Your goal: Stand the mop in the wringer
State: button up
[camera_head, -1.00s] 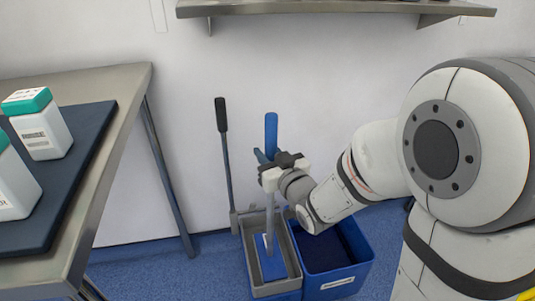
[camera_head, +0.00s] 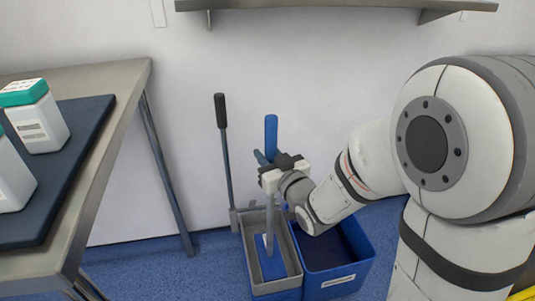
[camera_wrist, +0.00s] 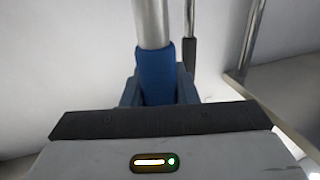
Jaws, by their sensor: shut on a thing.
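The mop (camera_head: 271,131) stands nearly upright, with a blue grip, a grey shaft and a flat blue head. Its head is down inside the grey wringer (camera_head: 249,222), which sits on the left part of the blue bucket. I cannot tell whether the head rests on the wringer's floor. In the wrist view the mop's blue grip (camera_wrist: 156,75) and pale shaft (camera_wrist: 152,22) rise beyond the gripper body.
The wringer's lever (camera_head: 222,112), with a black handle, stands left of the mop. The open blue bucket (camera_head: 342,284) is to the right of the wringer. A steel table (camera_head: 125,85) with white bottles is at left. A shelf (camera_head: 330,6) hangs on the wall above.

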jog(key=shift+f, duration=0.15)
dwell(0.6)
jog(key=o, duration=1.1)
jog(key=shift+f, duration=0.1)
